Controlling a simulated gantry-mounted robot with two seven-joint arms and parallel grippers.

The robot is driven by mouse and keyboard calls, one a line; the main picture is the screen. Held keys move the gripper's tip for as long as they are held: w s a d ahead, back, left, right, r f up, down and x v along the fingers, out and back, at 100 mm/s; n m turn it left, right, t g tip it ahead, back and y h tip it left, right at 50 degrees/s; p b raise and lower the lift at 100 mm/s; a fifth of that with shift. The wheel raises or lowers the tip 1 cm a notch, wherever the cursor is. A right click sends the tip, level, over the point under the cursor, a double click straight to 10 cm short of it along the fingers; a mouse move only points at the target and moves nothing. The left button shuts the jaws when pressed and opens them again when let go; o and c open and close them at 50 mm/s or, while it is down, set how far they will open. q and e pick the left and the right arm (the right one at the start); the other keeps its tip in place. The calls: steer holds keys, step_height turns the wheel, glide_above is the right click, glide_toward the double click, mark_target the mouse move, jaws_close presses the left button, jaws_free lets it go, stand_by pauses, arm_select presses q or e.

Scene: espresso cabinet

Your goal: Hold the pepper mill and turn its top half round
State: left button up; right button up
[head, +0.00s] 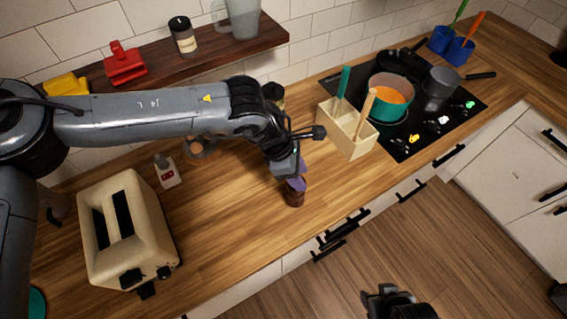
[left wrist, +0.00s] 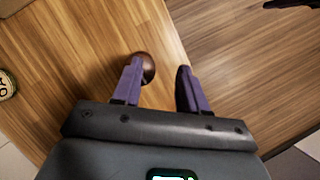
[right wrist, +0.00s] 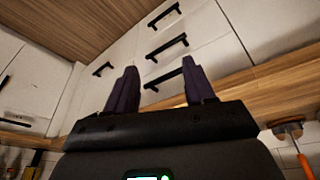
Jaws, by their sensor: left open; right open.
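The pepper mill (head: 294,197) is a small dark brown wooden piece standing on the wooden counter near its front edge. My left gripper (head: 296,182) is over it from above and hides part of it. In the left wrist view the mill's rounded brown top (left wrist: 149,66) shows beside the left purple finger, which partly covers it. The left gripper (left wrist: 158,85) is open, and the gap between its fingers shows bare counter. My right gripper (head: 388,300) is low in front of the counter, away from the mill. It is open and empty in the right wrist view (right wrist: 160,82).
A cream toaster (head: 145,235) stands left on the counter. A wooden utensil box (head: 345,132) stands behind right of the mill, before the black hob (head: 425,125) with pots. A dark shelf (head: 215,45) runs along the wall. Drawer handles (head: 340,228) stick out below the counter.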

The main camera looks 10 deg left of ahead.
mark_target(295, 191)
steer(key=shift+o, duration=1.4)
steer(key=shift+w+a+f, duration=0.1)
steer(key=shift+a+f, duration=0.15)
steer(key=shift+f, duration=0.1)
steer(key=o, duration=0.3)
steer(key=shift+w+a+r+t, duration=0.15)
steer(key=shift+w+t, duration=0.25)
steer(key=shift+w, duration=0.25)
steer(key=w+a+r+n+t+y, duration=0.15)
steer(key=w+a+t, duration=0.25)
steer(key=w+a, duration=0.45)
steer(key=w+a+r+n+t+y, duration=0.1)
steer(key=w+a+r+t+y, duration=0.2)
steer(key=w+a, duration=0.6)
arm_select(q)
steer(key=shift+y, duration=0.4)
steer(key=a, duration=0.1)
steer(key=w+a+r, duration=0.1)
steer(key=a, duration=0.1)
steer(key=w+a, duration=0.1)
steer(key=shift+w+a+r, duration=0.2)
steer(key=shift+a+r, duration=0.05)
steer(key=shift+r, duration=0.05)
arm_select(e)
steer(key=shift+t, duration=0.6)
steer(key=x, duration=0.6)
steer(key=a+f+x, duration=0.1)
steer(key=x, duration=0.3)
steer(key=shift+s, duration=0.3)
